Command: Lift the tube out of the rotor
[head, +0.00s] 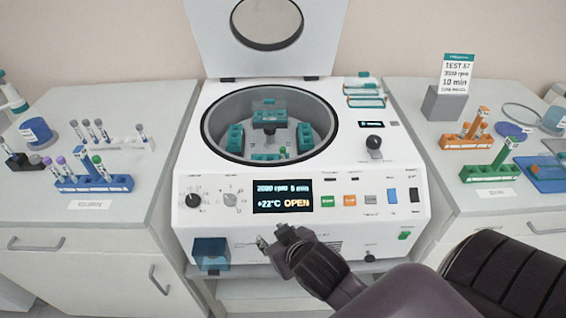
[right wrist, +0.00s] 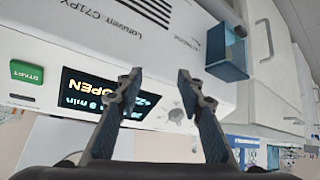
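The white centrifuge (head: 185,215) stands in the middle with its lid up and its display reading OPEN. Its rotor (head: 268,118) shows inside the round bowl, with several teal buckets around it. A small green-capped tube (head: 283,151) appears in or beside the front bucket (head: 264,156); most of it is hidden. My right gripper (head: 268,240) is in front of the centrifuge's front panel, below the display and well below the bowl. In the right wrist view its two fingers (right wrist: 158,85) are spread apart with nothing between them. My left gripper is not in view.
A blue rack of tubes (head: 92,182) and a white rack (head: 122,143) stand on the left counter. Orange (head: 463,142) and green (head: 488,172) racks stand on the right counter. A blue box (head: 211,252) sits at the centrifuge's lower left. The raised lid (head: 213,25) stands behind the bowl.

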